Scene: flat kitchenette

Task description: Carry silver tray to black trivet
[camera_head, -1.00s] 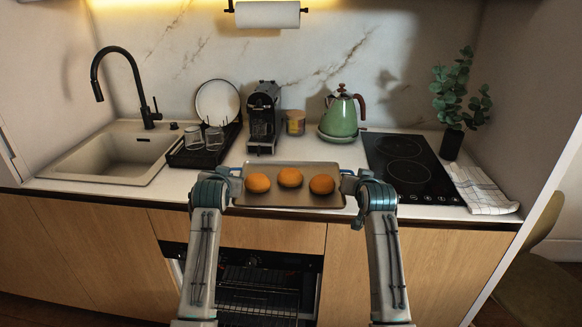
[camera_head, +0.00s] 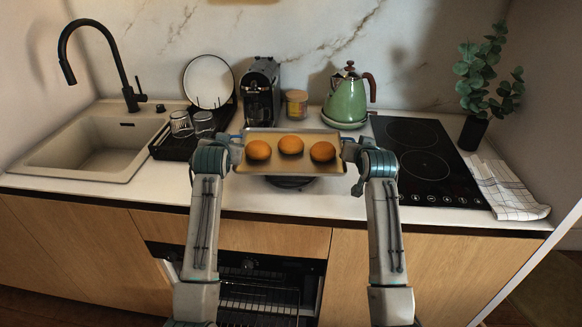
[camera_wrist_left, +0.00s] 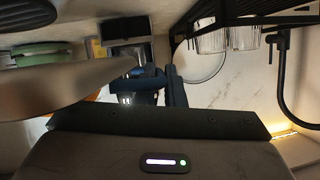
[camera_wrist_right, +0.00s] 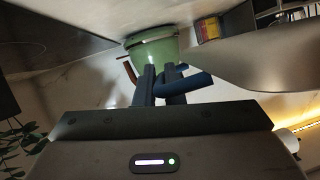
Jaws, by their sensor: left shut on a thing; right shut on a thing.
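The silver tray (camera_head: 292,172) is held roughly level above the counter, with three round orange-brown buns (camera_head: 291,145) on it. The black trivet (camera_head: 290,183) lies on the counter below it; its front part shows under the tray's front edge and the tray hides the rest. A gap seems to separate them. My left gripper (camera_head: 237,145) is shut on the tray's left handle. My right gripper (camera_head: 350,147) is shut on its right handle. The tray's edge also shows in the left wrist view (camera_wrist_left: 75,80) and right wrist view (camera_wrist_right: 265,60).
The dish rack (camera_head: 175,150) with glasses and a plate stands left, beside the sink (camera_head: 90,150). Behind the tray are a coffee machine (camera_head: 260,92), a jar (camera_head: 297,104) and a green kettle (camera_head: 347,100). The black hob (camera_head: 420,165) lies right. Front counter strip is clear.

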